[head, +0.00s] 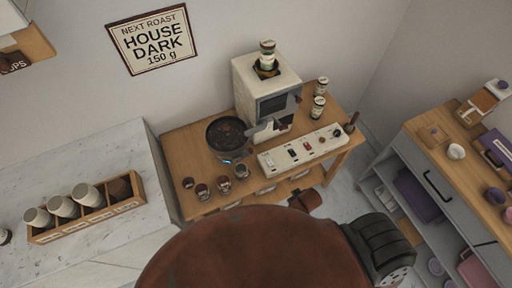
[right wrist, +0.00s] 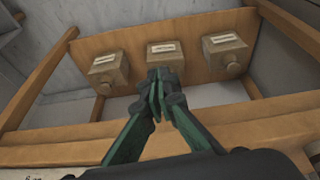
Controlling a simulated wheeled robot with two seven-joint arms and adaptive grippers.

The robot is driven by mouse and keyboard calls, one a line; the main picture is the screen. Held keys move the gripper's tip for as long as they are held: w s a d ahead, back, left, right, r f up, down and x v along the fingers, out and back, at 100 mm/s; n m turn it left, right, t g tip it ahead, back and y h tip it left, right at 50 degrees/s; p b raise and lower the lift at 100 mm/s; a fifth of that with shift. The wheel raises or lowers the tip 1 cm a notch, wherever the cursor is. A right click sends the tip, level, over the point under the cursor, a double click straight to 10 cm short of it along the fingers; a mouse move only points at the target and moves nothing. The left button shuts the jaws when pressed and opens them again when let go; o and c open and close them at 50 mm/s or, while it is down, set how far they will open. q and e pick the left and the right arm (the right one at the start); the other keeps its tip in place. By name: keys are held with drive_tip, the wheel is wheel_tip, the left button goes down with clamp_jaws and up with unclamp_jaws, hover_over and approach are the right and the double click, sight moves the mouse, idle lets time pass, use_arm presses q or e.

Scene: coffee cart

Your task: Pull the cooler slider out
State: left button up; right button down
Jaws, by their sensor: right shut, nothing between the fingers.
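Three small cream boxes with label plates sit in a row on a wooden board in the right wrist view: a left one (right wrist: 109,69), a middle one (right wrist: 165,55) and a right one (right wrist: 225,50). The left and right ones show round knobs. The labels are too small to read, so I cannot tell which is the cooler slider. My right gripper (right wrist: 159,100) has its green fingers shut and empty, just in front of the middle box and covering its lower part. I cannot tell whether it touches. My left gripper is not in view.
Wooden beams (right wrist: 215,132) frame the space around my right gripper. On the table stand a roaster (head: 258,80), a round dark pan (head: 229,137), a control panel (head: 303,148) and several small jars (head: 202,191). A shelf unit (head: 428,165) stands at the right.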

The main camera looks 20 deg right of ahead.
drive_tip(key=s+d+f+g+b, duration=0.1)
drive_tip(key=s+f, duration=0.8)
drive_tip(key=f, duration=0.4)
drive_tip(key=s+d+f+g+b, duration=0.1)
drive_tip(key=s+f, duration=0.8)
drive_tip(key=f, duration=0.5)
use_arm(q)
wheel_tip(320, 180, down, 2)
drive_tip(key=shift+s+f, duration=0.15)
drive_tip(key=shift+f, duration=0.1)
use_arm(e)
drive_tip(key=s+f, duration=0.5)
drive_tip(key=s, duration=0.5)
drive_tip(key=shift+a+g, duration=0.15)
drive_tip(key=shift+g, duration=0.25)
